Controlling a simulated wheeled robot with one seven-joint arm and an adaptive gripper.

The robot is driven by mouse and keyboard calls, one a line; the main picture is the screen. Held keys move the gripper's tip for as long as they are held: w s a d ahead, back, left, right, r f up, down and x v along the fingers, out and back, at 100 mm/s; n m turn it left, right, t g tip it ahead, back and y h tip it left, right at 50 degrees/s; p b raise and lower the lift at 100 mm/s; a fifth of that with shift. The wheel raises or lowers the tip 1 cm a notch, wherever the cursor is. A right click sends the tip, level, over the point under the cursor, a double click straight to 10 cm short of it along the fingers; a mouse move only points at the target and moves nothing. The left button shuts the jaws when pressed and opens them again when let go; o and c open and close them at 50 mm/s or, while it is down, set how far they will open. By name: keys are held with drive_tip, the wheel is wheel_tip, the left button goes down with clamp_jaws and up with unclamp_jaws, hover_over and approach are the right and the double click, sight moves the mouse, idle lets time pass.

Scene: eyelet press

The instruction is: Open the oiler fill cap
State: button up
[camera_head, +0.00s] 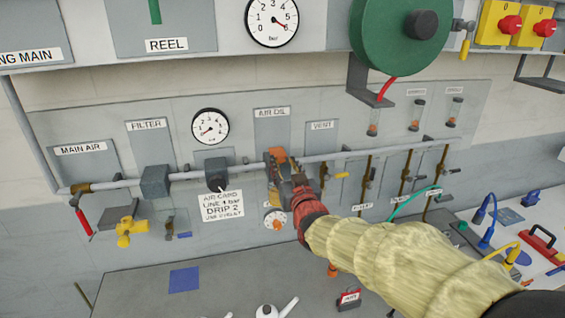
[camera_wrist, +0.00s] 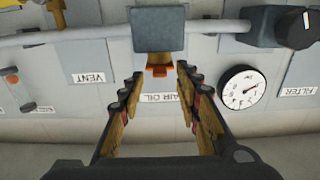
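The oiler shows in the wrist view as a dark grey block (camera_wrist: 159,31) on the pipe, with an orange part (camera_wrist: 160,71), apparently its fill cap, at its edge by the AIR OIL label (camera_wrist: 156,97). In the head view the orange part (camera_head: 277,152) shows under the AIR OIL plate (camera_head: 272,127); my gripper hides most of the oiler. My gripper (camera_head: 283,166) is at the oiler. In the wrist view its two fingers (camera_wrist: 160,76) are spread, with the orange part centred between or just beyond the tips. I cannot tell whether they touch it.
The pipe (camera_head: 115,184) runs along the panel through the filter block (camera_head: 155,181) and a black-knobbed regulator (camera_head: 216,173). A card (camera_head: 222,206) hangs below the regulator. A round gauge (camera_head: 210,126) is left of the oiler, the VENT plate (camera_head: 322,138) right. The bench (camera_head: 135,290) lies below.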

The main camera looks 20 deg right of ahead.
drive_tip(key=shift+w, duration=0.95)
drive_tip(key=shift+c, duration=1.1)
clamp_jaws()
